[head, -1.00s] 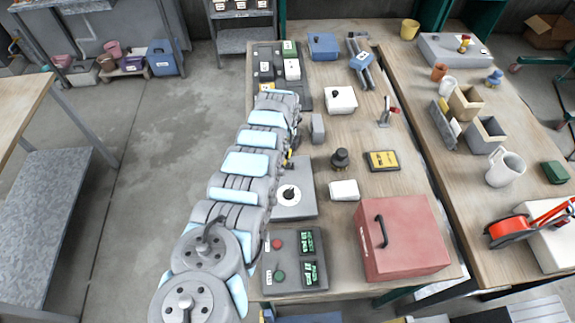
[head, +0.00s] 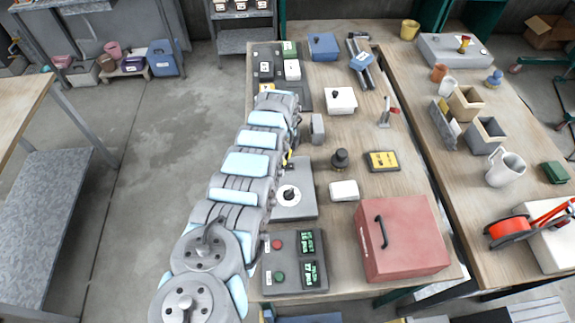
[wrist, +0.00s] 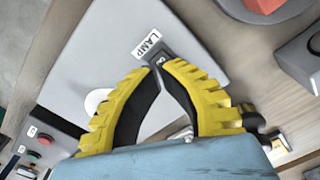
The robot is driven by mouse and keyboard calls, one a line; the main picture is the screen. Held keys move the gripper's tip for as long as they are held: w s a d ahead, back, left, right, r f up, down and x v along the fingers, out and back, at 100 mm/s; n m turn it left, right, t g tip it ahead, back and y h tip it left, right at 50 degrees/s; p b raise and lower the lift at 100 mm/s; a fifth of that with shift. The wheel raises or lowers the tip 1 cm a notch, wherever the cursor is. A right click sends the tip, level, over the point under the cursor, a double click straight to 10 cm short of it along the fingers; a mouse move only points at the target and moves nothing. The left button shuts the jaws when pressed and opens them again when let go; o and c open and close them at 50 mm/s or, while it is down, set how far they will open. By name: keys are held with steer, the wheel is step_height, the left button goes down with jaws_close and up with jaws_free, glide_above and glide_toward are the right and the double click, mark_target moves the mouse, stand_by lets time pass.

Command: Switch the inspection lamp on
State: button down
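In the wrist view, a light grey panel (wrist: 100,55) carries a white LAMP label (wrist: 147,42) beside a darker grey switch plate (wrist: 165,50). Small lettering on the plate is partly covered by the fingertips. My gripper (wrist: 158,69) has yellow ribbed fingers with dark inner pads. Its tips are together at the lower end of the plate, with no object visible between them. I cannot tell whether they touch the switch. A white round part (wrist: 96,100) is half hidden by the left finger. In the head view, my arm hides most of the gripper.
In the head view, a grey panel with a white dial (head: 289,195) lies beside my arm. A button box with green displays (head: 295,262) is nearer, and a red case (head: 400,240) stands right. A black knob (head: 340,160) and yellow-edged meter (head: 382,161) are close by.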

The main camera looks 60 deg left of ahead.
steer(key=shift+f+b, duration=1.6)
steer(key=shift+f, duration=0.2)
stand_by(1.3)
steer(key=shift+r+p, duration=3.6)
steer(key=shift+p, duration=0.05)
steer(key=shift+f, duration=0.1)
